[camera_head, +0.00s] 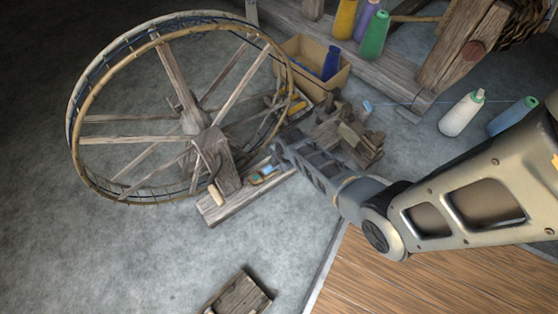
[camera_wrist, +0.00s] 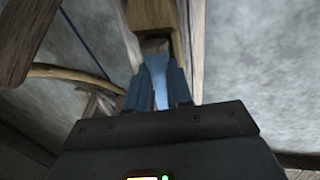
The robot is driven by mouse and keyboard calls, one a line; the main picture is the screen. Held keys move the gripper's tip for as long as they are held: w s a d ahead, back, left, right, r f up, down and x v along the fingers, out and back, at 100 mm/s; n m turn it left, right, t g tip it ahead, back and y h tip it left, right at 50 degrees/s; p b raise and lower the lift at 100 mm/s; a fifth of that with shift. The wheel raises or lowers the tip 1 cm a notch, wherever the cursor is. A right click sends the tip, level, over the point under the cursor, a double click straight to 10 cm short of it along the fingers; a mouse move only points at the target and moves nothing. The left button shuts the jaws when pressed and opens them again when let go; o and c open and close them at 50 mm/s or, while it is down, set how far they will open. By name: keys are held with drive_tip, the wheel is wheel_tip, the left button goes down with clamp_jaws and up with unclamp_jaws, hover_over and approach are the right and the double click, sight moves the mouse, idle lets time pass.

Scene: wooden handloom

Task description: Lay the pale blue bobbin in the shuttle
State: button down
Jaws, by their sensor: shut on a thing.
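In the wrist view my gripper (camera_wrist: 159,88) is shut on the pale blue bobbin (camera_wrist: 156,68), which shows between the two blue-grey fingers. A yellow-brown wooden piece (camera_wrist: 152,14) with a dark hollow lies just beyond the fingertips. I cannot tell whether the bobbin touches it. In the head view my gripper (camera_head: 273,157) is low over the spinning wheel's base plank, and a pale blue bit (camera_head: 267,169) shows beside its end. A small orange and green piece (camera_head: 256,179) lies next to it. I cannot make out the shuttle for certain.
The large spoked wheel (camera_head: 174,78) stands close left of my gripper on its wooden base (camera_head: 213,210). A cardboard box (camera_head: 298,47) with spools is behind. A small wooden frame (camera_head: 352,138) stands right. A wooden box (camera_head: 240,295) lies in front. Grey floor is clear at lower left.

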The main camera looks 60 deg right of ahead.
drive_tip(key=shift+s+f, duration=0.1)
drive_tip(key=shift+f, duration=0.1)
drive_tip(key=c, duration=1)
unclamp_jaws()
drive_tip(key=shift+s+a+f, duration=0.15)
drive_tip(key=shift+o, duration=0.3)
drive_tip(key=shift+s, duration=0.1)
drive_tip(key=shift+a+f, duration=0.1)
drive_tip(key=w+d+p+v, duration=0.1)
drive_tip(key=p+v, duration=0.4)
drive_tip(key=v, duration=0.3)
drive_tip(key=shift+a+r, duration=0.15)
drive_tip(key=shift+r, duration=0.2)
